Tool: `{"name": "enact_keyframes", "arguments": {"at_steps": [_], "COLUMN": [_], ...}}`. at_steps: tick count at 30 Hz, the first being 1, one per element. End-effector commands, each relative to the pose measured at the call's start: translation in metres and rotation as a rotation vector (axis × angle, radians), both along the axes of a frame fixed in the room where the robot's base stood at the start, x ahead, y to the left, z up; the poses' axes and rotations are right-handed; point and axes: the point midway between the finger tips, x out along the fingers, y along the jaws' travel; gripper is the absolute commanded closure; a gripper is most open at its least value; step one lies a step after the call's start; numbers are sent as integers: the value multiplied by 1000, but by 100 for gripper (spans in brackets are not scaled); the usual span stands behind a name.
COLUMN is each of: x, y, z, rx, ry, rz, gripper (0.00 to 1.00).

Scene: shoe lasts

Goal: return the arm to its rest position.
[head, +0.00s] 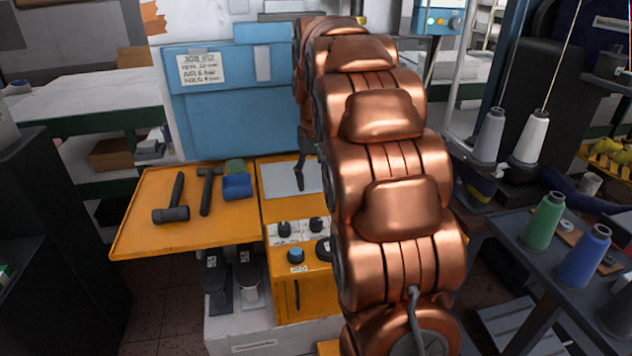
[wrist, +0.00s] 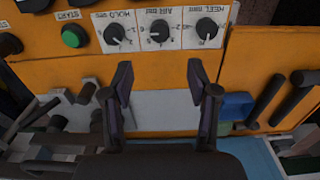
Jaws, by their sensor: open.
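My copper arm (head: 390,170) rises through the middle of the head view and reaches out toward the orange machine. My gripper (wrist: 160,82) is open in the wrist view, its two dark fingers apart with nothing between them. In the head view only a dark part of the gripper (head: 300,174) shows at the arm's left edge, in front of the grey plate (head: 278,180); the rest is hidden behind the arm. I cannot tell whether it touches the plate.
The orange worktable (head: 140,215) holds two dark hammers (head: 172,205) (head: 206,190) and a blue bin (head: 237,187). A control panel (wrist: 160,32) with knobs and a green start button (wrist: 74,37) is close by. Thread spools (head: 543,221) stand on the right. A blue cabinet (head: 225,115) stands behind.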

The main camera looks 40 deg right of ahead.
Motion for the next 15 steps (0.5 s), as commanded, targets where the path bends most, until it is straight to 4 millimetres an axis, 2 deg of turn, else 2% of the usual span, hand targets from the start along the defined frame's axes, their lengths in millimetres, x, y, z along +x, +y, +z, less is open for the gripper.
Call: {"name": "enact_keyframes", "arguments": {"at_steps": [11, 15], "x": [0, -6], "y": [0, 11], "z": [0, 4], "rx": [0, 2], "ry": [0, 4], "rz": [0, 12], "gripper": [41, 41]}}
